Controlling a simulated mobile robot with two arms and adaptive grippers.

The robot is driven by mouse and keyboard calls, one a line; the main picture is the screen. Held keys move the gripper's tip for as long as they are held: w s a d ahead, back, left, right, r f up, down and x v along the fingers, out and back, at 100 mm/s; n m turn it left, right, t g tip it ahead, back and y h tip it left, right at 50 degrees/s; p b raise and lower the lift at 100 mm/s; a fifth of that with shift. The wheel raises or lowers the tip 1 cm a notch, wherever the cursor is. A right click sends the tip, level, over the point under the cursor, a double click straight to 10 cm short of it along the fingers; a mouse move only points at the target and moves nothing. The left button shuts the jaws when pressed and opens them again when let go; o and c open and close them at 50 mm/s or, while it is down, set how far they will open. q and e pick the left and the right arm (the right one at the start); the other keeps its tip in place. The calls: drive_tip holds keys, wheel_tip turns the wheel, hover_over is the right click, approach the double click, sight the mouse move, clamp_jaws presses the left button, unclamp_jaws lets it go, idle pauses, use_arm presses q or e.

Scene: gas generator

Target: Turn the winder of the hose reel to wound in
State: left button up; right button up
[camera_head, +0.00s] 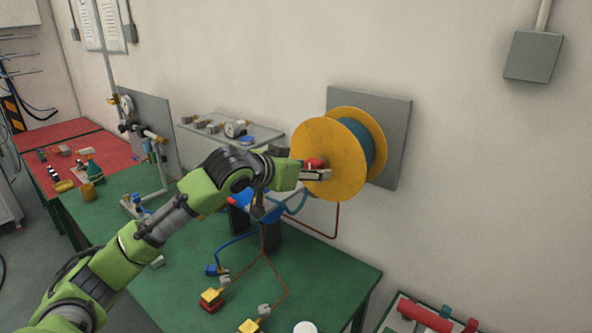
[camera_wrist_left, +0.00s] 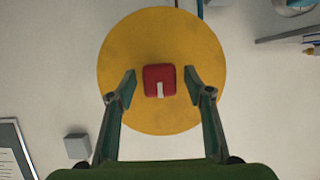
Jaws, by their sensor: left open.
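The hose reel has a yellow front disc (camera_head: 331,170), a yellow back disc (camera_head: 370,130) and a blue-green hose (camera_head: 360,142) between them. It is mounted on a grey wall plate (camera_head: 401,135). The red winder (camera_head: 314,163) sits on the front disc. In the left wrist view the winder (camera_wrist_left: 159,81) is a red block with a white mark, in front of the yellow disc (camera_wrist_left: 190,40). My left gripper (camera_head: 318,170) is open, with one finger on either side of the winder and visible gaps (camera_wrist_left: 160,88). My right gripper is not in view.
Below my left arm, the green table (camera_head: 320,268) holds blue and red hoses with yellow-topped fittings (camera_head: 212,297). A grey tray with gauges (camera_head: 235,130) stands behind the arm by the wall. A red cylinder (camera_head: 425,315) lies at lower right.

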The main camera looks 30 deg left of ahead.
use_arm(q)
drive_tip(key=v, duration=1)
drive_tip(key=shift+s, duration=0.2)
drive_tip(key=shift+s, duration=0.1)
